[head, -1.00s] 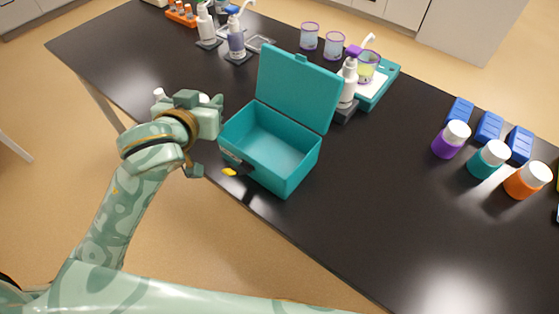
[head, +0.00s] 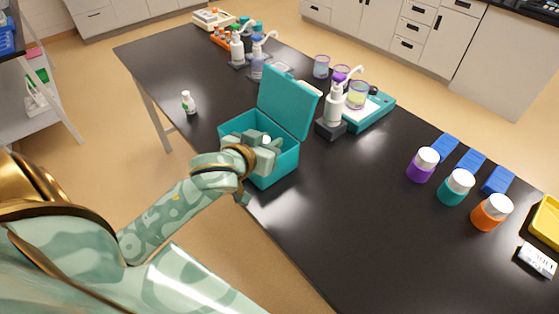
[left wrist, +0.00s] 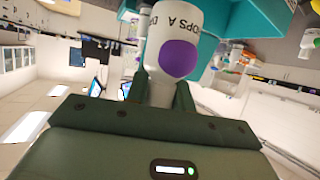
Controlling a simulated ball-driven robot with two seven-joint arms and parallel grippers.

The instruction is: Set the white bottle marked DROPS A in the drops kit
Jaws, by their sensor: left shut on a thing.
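The drops kit is a teal box (head: 285,168) with its lid (head: 290,101) standing open, near the table's front edge. My left gripper (head: 266,150) is over the box's opening in the head view and hides part of its inside and front. It is shut on the white bottle (left wrist: 172,35), which reads "OPS A" and has a purple patch in the left wrist view. Only a small white bit of it (head: 266,139) shows in the head view. I cannot tell whether it touches the box floor. My right gripper is not in view.
Another white bottle with a green mark (head: 188,102) stands left of the box. Purple, teal and orange jars (head: 456,187) stand at right. The table (head: 350,210) in front of them is clear.

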